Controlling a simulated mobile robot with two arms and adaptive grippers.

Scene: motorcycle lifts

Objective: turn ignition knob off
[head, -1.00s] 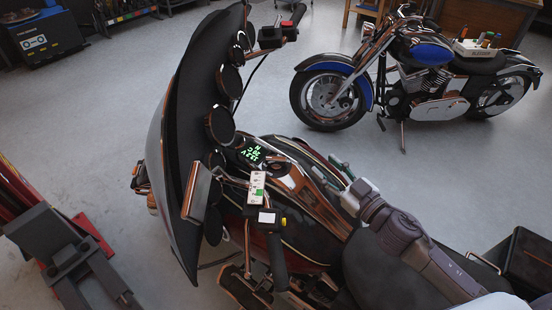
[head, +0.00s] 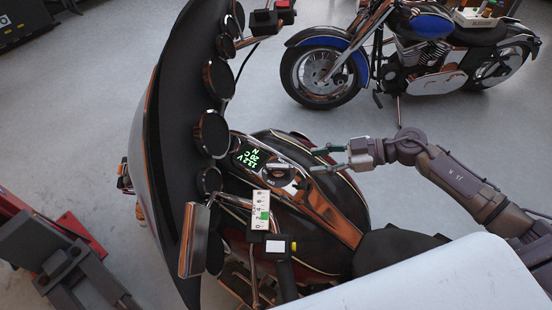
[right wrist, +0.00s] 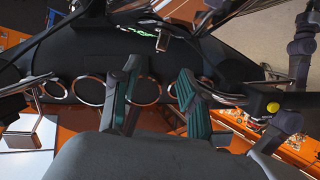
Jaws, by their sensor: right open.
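The ignition knob (head: 279,168) is a small metallic knob on the chrome tank console (head: 330,215) of the near motorcycle. It sits just right of a dark display (head: 248,156) with green text. My right gripper (head: 314,160) is open and empty, its two fingers pointing left at the knob with a short gap between. In the right wrist view the open fingers (right wrist: 158,76) show with the knob (right wrist: 164,42) beyond them, near the green display text. I cannot tell the knob's exact setting. My left gripper does not show in the head view.
The windshield fairing (head: 170,150) with round gauges stands left of the console. A white device with a green patch (head: 259,210) and a handlebar grip (head: 286,275) lie in front. A blue motorcycle (head: 400,60) stands behind. A red lift (head: 65,245) is at left.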

